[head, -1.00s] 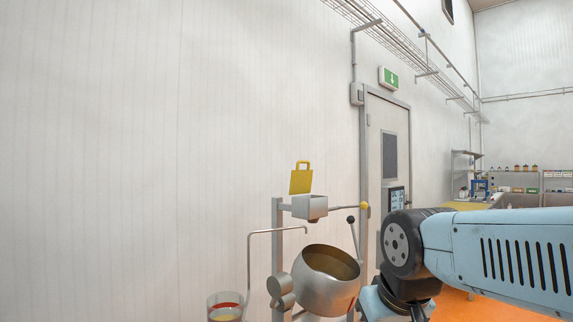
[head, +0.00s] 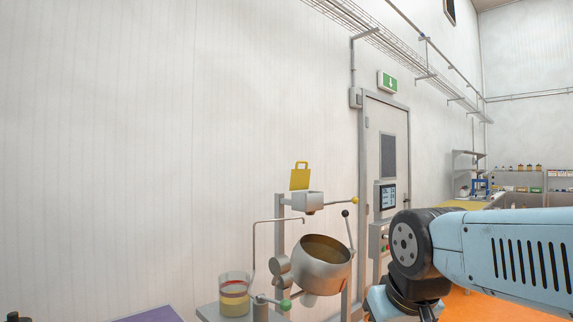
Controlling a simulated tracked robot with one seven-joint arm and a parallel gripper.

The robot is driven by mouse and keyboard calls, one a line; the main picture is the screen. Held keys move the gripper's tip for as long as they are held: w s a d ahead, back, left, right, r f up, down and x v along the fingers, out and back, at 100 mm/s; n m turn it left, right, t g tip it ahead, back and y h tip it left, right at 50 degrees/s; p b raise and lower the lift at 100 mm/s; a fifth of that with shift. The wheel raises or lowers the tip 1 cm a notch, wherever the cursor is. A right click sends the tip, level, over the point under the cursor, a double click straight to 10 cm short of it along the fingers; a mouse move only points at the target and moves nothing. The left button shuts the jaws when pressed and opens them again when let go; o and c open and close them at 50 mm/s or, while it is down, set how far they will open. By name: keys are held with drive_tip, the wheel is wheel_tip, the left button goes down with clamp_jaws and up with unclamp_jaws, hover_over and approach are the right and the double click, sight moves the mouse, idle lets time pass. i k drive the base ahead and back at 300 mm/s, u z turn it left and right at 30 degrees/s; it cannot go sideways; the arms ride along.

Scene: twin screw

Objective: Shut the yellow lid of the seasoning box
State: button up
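The yellow lid (head: 300,178) stands upright, open, at the back of the seasoning box. It is a flat plate with a handle loop on top. The seasoning box (head: 307,201) is a small grey metal hopper mounted on a frame above the round metal drum. My blue arm reaches in from the right edge and bends down at a dark joint at the lower right. My gripper is outside the picture, so its state is hidden. No part of my visible arm touches the lid.
A tilted metal drum (head: 322,262) hangs below the box. A yellow-knobbed lever (head: 354,201), a black-knobbed lever (head: 345,214) and a green-knobbed handle (head: 286,304) stick out nearby. A glass container (head: 235,292) stands at left. The wall space above the lid is clear.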

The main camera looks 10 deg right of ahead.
sight(300, 178)
drive_tip(key=z, duration=0.2)
drive_tip(key=i, duration=0.85)
drive_tip(key=u, duration=0.1)
